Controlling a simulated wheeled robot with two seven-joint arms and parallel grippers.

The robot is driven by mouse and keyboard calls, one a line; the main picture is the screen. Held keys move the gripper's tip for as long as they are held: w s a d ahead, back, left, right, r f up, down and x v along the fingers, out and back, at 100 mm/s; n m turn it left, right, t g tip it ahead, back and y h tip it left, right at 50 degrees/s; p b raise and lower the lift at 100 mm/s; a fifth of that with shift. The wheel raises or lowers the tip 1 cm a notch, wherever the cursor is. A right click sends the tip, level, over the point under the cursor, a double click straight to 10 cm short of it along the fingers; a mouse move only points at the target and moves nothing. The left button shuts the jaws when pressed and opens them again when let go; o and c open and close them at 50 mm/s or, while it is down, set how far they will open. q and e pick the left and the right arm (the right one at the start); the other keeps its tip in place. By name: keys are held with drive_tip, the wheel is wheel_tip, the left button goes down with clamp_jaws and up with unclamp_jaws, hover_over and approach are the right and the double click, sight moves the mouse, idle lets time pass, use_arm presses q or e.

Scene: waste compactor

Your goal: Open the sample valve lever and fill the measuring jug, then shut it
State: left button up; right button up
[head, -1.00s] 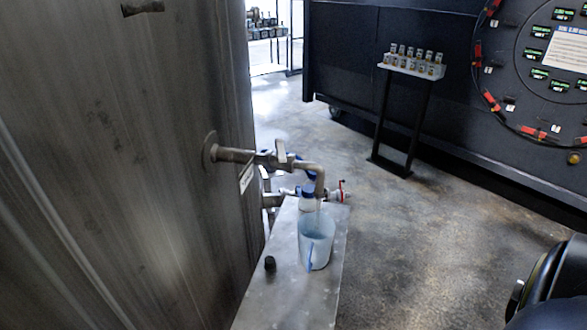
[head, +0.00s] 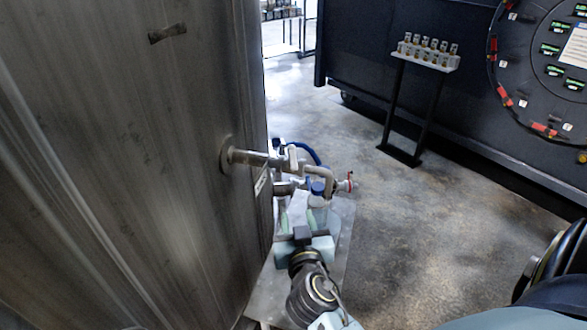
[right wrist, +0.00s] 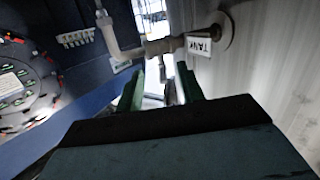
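The sample valve lever (head: 292,158) is a pale flat handle standing up on the metal pipe from the tank, in the head view. The pipe ends in a bent spout (head: 327,182). My right gripper (head: 298,217) is below and in front of the pipe, over the metal shelf. Its two green fingers are apart with nothing seen held between them; they also show in the right wrist view (right wrist: 160,85), pointing toward below the pipe. The measuring jug is mostly or wholly hidden by the gripper in the head view. My left gripper is out of view.
The tank wall (head: 130,180) stands close on the left; its pipe carries a TANK label (right wrist: 203,45). A blue-capped bottle (head: 318,187) and a small red-handled valve (head: 348,182) are behind the spout. A stand with sample vials (head: 425,60) is farther back.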

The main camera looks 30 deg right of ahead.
drive_tip(key=t+h, duration=0.1)
approach(294, 161)
drive_tip(key=s+a+f, duration=0.1)
drive_tip(key=s+a, duration=0.1)
drive_tip(key=s, duration=0.1)
drive_tip(key=shift+m, duration=0.4)
drive_tip(key=p+x, duration=0.2)
drive_tip(key=x, duration=0.5)
drive_tip(key=p+x, duration=0.2)
drive_tip(key=x, duration=0.5)
drive_tip(key=shift+s+d+r, duration=0.1)
drive_tip(key=shift+r, duration=0.05)
clamp_jaws()
